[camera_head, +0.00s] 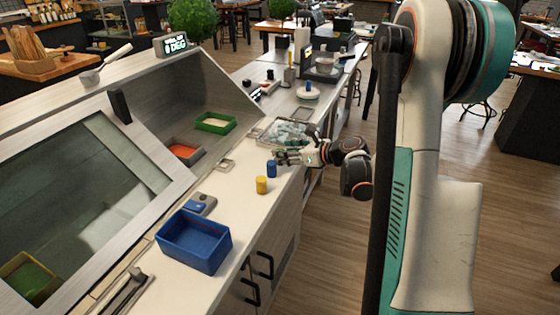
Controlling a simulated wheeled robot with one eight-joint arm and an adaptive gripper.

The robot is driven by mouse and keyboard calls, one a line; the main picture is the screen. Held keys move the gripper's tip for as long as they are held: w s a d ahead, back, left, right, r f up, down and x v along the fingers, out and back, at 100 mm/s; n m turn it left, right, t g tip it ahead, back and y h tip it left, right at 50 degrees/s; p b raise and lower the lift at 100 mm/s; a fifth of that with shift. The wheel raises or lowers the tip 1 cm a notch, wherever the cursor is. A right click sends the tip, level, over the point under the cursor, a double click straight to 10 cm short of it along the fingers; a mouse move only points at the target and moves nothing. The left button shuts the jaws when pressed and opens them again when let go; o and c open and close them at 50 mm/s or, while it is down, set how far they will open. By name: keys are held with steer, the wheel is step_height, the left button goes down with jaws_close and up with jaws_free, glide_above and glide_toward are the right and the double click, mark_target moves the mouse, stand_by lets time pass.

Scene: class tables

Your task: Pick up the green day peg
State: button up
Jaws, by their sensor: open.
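I cannot make out a green peg on the counter; one may be too small or hidden by my gripper. My gripper (281,157) is low over the counter's right edge, its fingers pointing left, open. A blue cylinder (271,169) stands upright just below the fingertips in the picture, and I cannot tell whether they touch it. A yellow cylinder (262,185) stands upright nearer to me, apart from the gripper.
An empty-looking blue bin (207,259) stands at the front. A clear tray (262,139) of pale pieces lies behind my gripper. A green-rimmed tray (216,131) and an orange-floored tray (184,162) sit in the slanted hood. Bare counter lies between the bin and the yellow cylinder.

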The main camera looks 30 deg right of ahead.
steer(key=shift+x, duration=0.9)
steer(key=c, duration=1.1)
steer(key=shift+r, duration=0.15)
steer(key=shift+c, duration=0.2)
